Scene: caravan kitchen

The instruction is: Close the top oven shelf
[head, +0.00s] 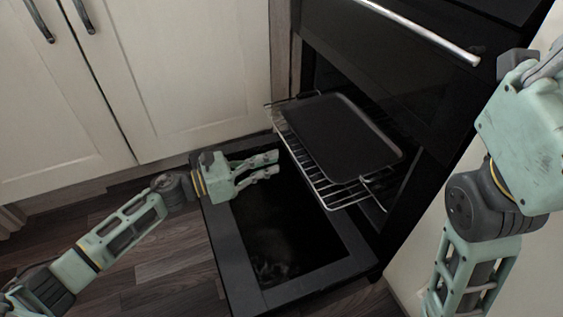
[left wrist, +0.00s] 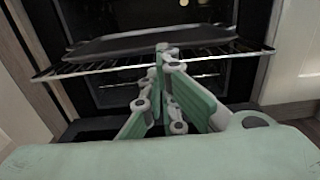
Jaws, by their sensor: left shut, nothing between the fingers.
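The top oven shelf is a wire rack (head: 325,190) that sticks out of the open oven (head: 400,190) with a dark flat tray (head: 335,137) on it. The oven door (head: 225,255) is folded down flat. My left gripper (head: 277,163) is shut and empty above the open door, just left of the rack in the head view. In the left wrist view, the left gripper's fingertips (left wrist: 165,50) point at the rack's front edge (left wrist: 110,65), with the tray (left wrist: 150,40) behind it. I cannot tell whether they touch. My right arm is at the right; its fingers are not clearly shown.
Cream cabinet doors (head: 190,70) with dark handles stand left of the oven. A closed black upper door (head: 380,50) with a silver handle (head: 425,32) is above the opening. Dark wooden floor (head: 150,270) lies clear at the left. A pale panel stands at the right.

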